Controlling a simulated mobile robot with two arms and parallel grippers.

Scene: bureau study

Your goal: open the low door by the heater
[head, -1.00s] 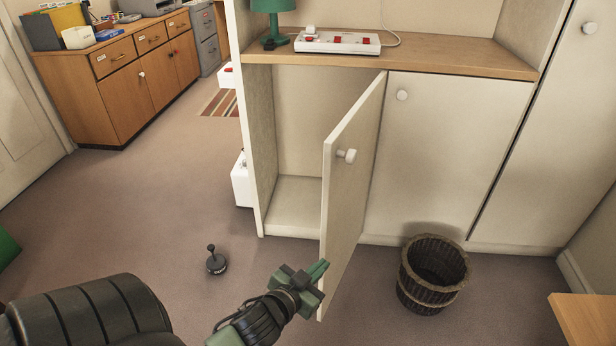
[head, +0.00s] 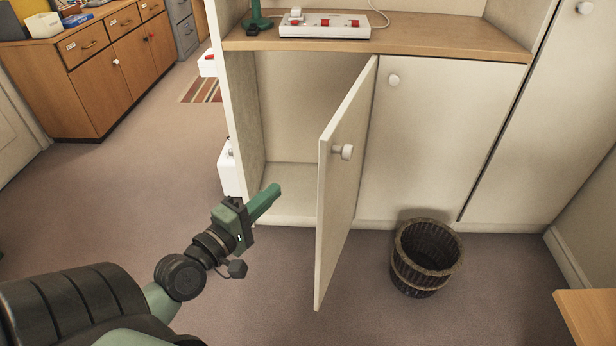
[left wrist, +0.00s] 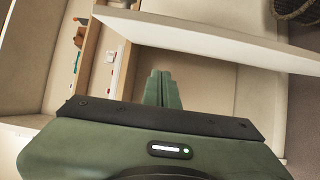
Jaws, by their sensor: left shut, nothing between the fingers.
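The low cream door (head: 342,190) with a round white knob (head: 343,152) stands open, swung out from the white cupboard. The low compartment (head: 291,110) behind it shows as empty in the part I can see. My left gripper (head: 268,200) is shut and empty, in front of the compartment's opening, left of the door and apart from it. In the left wrist view the shut fingers (left wrist: 162,88) point toward the door's edge (left wrist: 205,38), which crosses the picture above them. My right gripper is not in view. No heater can be made out.
A dark wicker basket (head: 427,258) stands on the floor right of the door. A wooden shelf (head: 420,41) above holds a white device with red buttons (head: 325,25). A wooden sideboard (head: 95,70) is at the back left.

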